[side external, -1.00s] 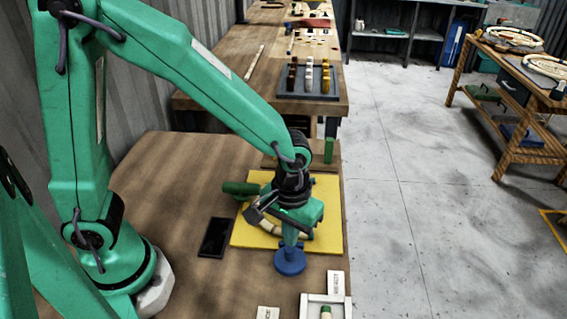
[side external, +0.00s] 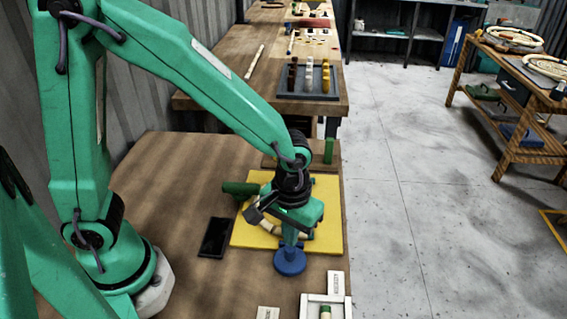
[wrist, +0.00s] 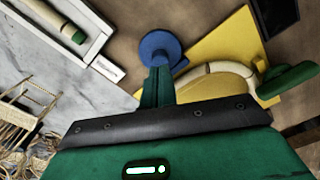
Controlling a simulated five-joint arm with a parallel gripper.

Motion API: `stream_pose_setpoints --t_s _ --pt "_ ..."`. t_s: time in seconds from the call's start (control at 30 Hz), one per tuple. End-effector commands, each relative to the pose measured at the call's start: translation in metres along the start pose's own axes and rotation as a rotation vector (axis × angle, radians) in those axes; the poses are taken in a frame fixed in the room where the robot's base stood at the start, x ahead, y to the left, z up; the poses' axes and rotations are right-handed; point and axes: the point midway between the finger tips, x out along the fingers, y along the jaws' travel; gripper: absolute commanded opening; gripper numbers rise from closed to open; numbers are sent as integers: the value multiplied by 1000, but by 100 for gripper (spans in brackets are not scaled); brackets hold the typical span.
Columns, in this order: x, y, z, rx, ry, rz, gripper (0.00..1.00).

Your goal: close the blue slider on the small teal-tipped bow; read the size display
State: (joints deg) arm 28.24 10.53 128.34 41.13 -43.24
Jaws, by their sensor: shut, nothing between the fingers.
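The blue slider (side external: 290,262), with a round disc, is at the board's near edge. It also shows in the wrist view (wrist: 160,47). My gripper (side external: 290,238) points down over the near part of the board. Its fingers (wrist: 160,76) are shut and empty, close against the slider; contact cannot be told. A flat black panel (side external: 216,237), possibly the size display, lies left of the board with no readable figures.
A dark green block (side external: 240,188) sits at the board's left edge. A white tray (side external: 305,301) holding a green-tipped rod (wrist: 55,24) stands near the front right, beside a label card (side external: 336,283). Bare wood lies left of the panel. The table ends at the right.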

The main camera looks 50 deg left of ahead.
Motion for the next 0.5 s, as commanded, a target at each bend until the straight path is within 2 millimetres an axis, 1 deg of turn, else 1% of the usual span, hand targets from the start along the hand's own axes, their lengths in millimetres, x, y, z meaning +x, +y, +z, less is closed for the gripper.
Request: stream_pose_setpoints --t_s 0.5 --pt "4 0 0 0 -1 -1 0"
